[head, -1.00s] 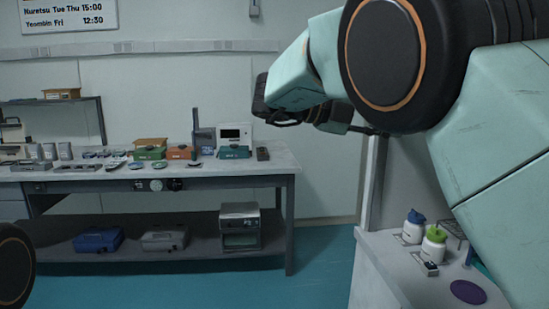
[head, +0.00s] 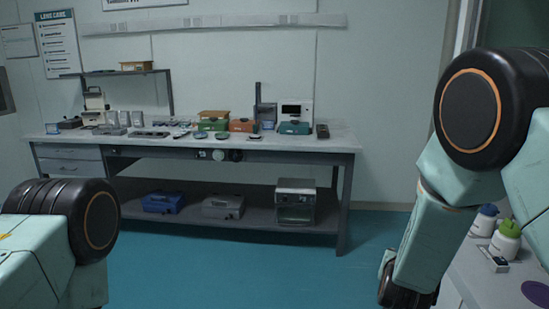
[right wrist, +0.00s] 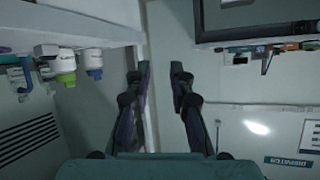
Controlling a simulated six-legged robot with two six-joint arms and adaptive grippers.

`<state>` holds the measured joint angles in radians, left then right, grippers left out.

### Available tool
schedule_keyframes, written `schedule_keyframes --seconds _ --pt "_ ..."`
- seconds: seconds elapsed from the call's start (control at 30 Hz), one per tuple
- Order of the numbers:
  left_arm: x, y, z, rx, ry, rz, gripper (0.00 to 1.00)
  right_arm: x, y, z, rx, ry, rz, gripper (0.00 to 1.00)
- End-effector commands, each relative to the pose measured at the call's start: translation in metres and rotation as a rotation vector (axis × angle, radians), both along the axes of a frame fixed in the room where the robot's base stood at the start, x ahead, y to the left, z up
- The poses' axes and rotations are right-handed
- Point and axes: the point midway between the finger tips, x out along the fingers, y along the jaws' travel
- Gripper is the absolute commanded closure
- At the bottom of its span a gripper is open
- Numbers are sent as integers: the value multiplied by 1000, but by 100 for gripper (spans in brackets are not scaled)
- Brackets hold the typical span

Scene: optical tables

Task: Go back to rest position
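My right arm hangs folded downward at the right of the head view. Only a dark part near its end shows at the bottom edge there. In the right wrist view my right gripper (right wrist: 160,72) has its two dark fingers apart, with nothing between them. My left arm shows at the lower left of the head view, bent at a black joint. The left gripper is out of view.
A long bench (head: 260,143) with instruments stands by the back wall. A side table (head: 482,278) at right holds a blue-capped bottle (head: 484,222) and a green-capped bottle (head: 505,241), close to my right arm. Teal floor (head: 240,265) between is clear.

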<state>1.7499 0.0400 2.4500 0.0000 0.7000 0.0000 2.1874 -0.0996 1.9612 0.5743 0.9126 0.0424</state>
Motion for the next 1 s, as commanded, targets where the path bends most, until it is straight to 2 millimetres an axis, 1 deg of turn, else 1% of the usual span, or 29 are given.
schedule_keyframes --seconds 0.03,0.07,0.1,0.17,0.2,0.27,0.3,0.37,0.4,0.47,0.5,0.57,0.6,0.7,0.8,0.83,0.9,1.0 --pt "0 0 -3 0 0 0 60 -20 4 -30 -2 87 42 78" --pt "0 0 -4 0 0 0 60 -33 7 -46 -3 138 71 78" --pt "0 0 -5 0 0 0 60 -50 12 -65 -2 203 109 78" --pt "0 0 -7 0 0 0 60 -77 18 -93 0 301 164 78" --pt "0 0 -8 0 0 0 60 -96 22 -110 5 363 198 78" --pt "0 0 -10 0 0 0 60 -127 28 -134 14 457 249 78" --pt "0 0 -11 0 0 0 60 -149 32 -149 23 519 282 78" --pt "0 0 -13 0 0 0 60 -182 38 -168 37 609 331 78" --pt "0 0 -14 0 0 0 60 -205 41 -180 50 669 361 78" --pt "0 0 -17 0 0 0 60 -241 47 -196 71 756 404 78" --pt "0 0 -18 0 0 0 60 -266 50 -205 87 814 431 78" --pt "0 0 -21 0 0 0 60 -301 55 -216 114 892 465 78" --pt "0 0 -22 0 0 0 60 -323 57 -221 133 939 482 78" --pt "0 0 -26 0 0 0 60 -370 61 -232 173 1035 498 78" --pt "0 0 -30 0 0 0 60 -399 59 -244 202 1094 481 78" --pt "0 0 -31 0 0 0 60 -404 59 -247 207 1106 478 78" --pt "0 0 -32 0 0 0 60 -412 59 -251 213 1121 475 78" --pt "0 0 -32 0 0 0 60 -415 59 -252 213 1129 474 78"
